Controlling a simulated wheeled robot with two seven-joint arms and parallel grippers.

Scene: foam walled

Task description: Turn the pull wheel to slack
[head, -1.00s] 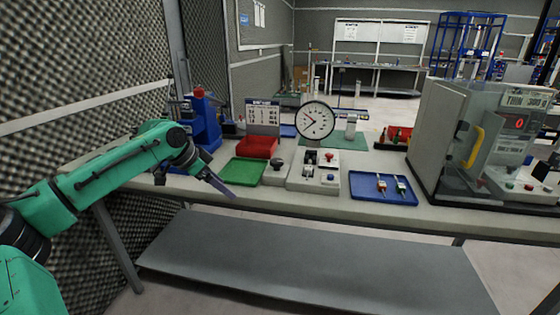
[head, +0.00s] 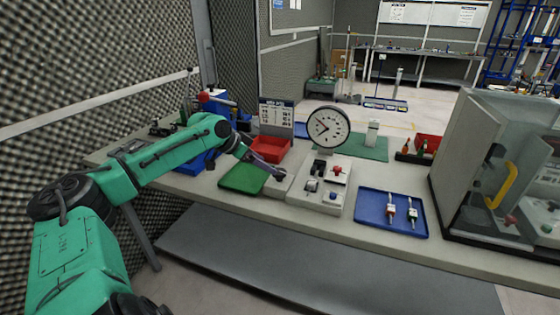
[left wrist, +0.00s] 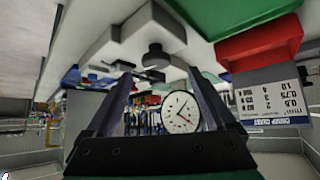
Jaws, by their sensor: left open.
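A black round knob (left wrist: 155,56), which looks like the pull wheel, stands on a light grey housing (left wrist: 148,30) beside the green tray. In the head view my left gripper (head: 270,170) reaches over the tray's edge to this knob and partly hides it. In the left wrist view my open left gripper (left wrist: 158,78) has its two fingers spread, with the knob ahead between the fingertips. I cannot tell whether they touch it. The round white dial gauge (head: 328,126) stands behind the grey tester unit (head: 322,186). My right gripper is not in view.
The green tray (head: 240,180) and red bin (head: 270,149) sit close to the left arm. A blue tray (head: 375,220) with two small connectors lies to the right. A clear-walled machine (head: 490,170) stands at far right. A sign (head: 277,114) stands behind the bin.

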